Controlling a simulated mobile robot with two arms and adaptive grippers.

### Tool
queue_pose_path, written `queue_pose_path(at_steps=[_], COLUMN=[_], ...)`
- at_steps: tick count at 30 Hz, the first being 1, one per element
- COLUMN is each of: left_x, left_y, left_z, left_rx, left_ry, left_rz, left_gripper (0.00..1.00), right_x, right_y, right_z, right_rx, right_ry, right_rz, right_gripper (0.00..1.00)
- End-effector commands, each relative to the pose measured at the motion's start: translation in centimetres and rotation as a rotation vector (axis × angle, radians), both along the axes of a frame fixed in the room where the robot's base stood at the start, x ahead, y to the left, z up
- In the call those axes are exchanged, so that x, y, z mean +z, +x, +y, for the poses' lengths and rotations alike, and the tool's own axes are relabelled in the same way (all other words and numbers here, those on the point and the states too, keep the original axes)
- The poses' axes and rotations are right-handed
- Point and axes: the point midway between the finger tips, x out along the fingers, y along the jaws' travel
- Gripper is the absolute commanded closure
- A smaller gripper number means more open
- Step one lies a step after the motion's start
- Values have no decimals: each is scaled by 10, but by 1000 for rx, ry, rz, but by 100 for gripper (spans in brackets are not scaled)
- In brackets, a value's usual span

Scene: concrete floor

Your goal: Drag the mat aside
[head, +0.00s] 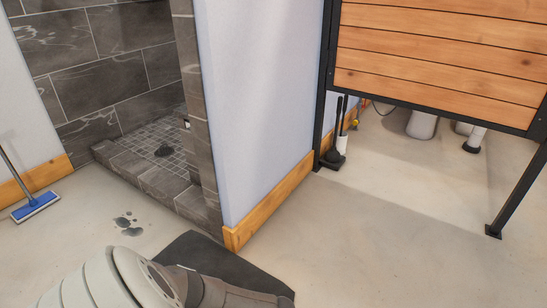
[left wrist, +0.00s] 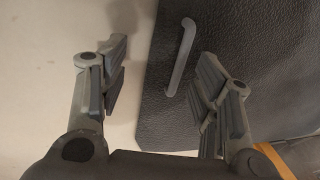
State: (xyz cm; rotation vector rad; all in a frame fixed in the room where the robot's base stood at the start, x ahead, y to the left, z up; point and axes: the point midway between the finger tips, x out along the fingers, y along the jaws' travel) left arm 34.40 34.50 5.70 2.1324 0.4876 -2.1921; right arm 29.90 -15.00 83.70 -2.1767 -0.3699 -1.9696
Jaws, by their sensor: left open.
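The dark grey mat (head: 200,250) lies on the floor by the corner of the white wall, partly hidden behind my left arm. In the left wrist view the textured mat (left wrist: 245,45) fills the right side, with a slim grey handle (left wrist: 180,57) near its left edge. My left gripper (left wrist: 162,82) is open, with one finger over bare floor and the other over the mat. The handle shows between the fingers, towards their far ends, and no contact is visible. In the head view the left gripper (head: 235,295) is low in the picture, over the mat. My right gripper is not in view.
A wet patch (head: 128,224) is on the floor left of the mat. A blue mop (head: 36,206) stands at far left. The tiled shower step (head: 150,178) and wall corner (head: 230,238) border the mat's far side. Open floor (head: 380,240) lies to the right, before a wooden partition (head: 440,55).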

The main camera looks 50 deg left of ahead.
Motion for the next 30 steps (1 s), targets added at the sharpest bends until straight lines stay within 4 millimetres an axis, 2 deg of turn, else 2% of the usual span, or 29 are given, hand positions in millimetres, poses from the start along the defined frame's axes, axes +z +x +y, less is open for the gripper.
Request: queue_pose_path(at_steps=[12, 18, 24, 30], left_x=[63, 86, 94, 95], left_y=[4, 5, 5, 5], left_z=[-13, -18, -20, -20], left_rx=[-3, -3, -3, -3], left_ry=[-2, -3, -2, -2], left_rz=[-2, -1, 0, 0], left_gripper=[42, 42, 42, 42], right_x=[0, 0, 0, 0], right_y=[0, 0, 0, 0], right_z=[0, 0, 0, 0], right_rx=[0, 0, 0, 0], right_ry=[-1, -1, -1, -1], right_rz=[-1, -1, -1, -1], right_gripper=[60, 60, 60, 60])
